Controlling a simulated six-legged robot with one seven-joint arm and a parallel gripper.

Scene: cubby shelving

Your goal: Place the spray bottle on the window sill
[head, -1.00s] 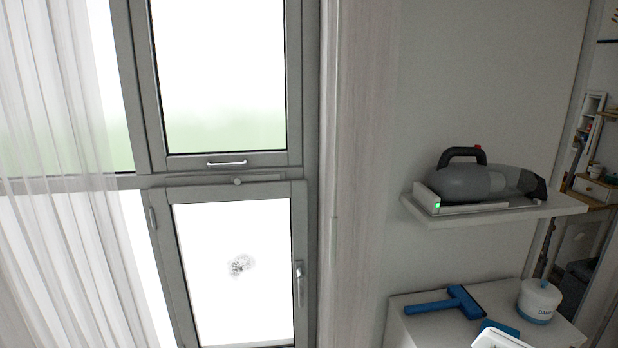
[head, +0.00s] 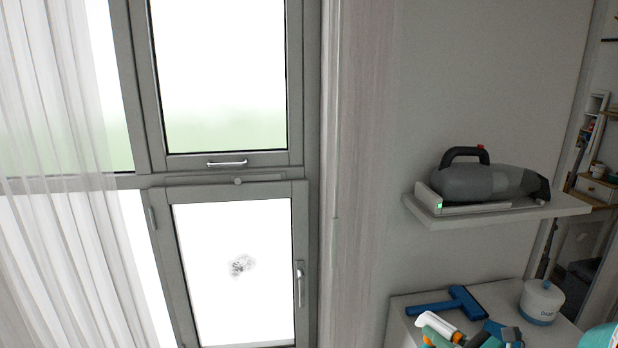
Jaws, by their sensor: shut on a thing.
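The spray bottle (head: 440,327) appears to be the white, orange and teal item at the bottom edge of the head view; most of it is cut off. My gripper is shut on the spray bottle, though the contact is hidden. Both appear in front of the low white cabinet. The grey-framed window (head: 181,270) is to the left, well apart from them. Its lower end runs off the picture and no sill shows.
A handheld vacuum (head: 485,182) rests on a wall shelf (head: 560,205) that juts out above the cabinet (head: 404,312). A blue squeegee (head: 447,304) and a white tub (head: 540,302) stand on the cabinet. A sheer curtain (head: 60,200) hangs at the left. A teal item (head: 602,336) is cut off at lower right.

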